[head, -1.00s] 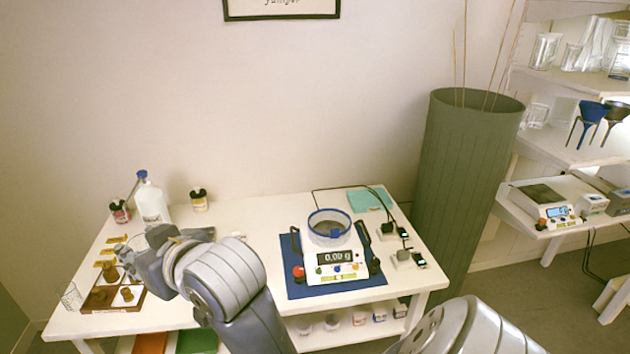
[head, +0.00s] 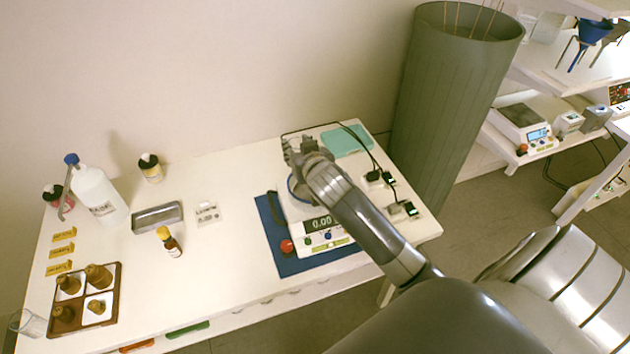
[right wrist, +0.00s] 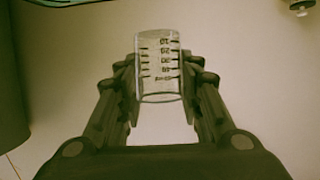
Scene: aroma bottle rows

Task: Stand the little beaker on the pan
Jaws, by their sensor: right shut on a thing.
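The little beaker (right wrist: 158,68), clear with dark graduation marks, is between the two fingers of my right gripper (right wrist: 162,88), which is shut on it. In the head view my right gripper (head: 305,152) is over the back of the balance (head: 325,240), and I cannot make out the beaker there. The pan is mostly hidden by my gripper and forearm; part of the blue ring (head: 293,190) around it shows at the left. The balance display reads 0.00. I cannot tell the gap between beaker and pan. My left gripper is not in view.
The balance stands on a blue mat (head: 268,212). Adapters (head: 390,180) with cables and a teal cloth (head: 346,140) lie at the right and back.

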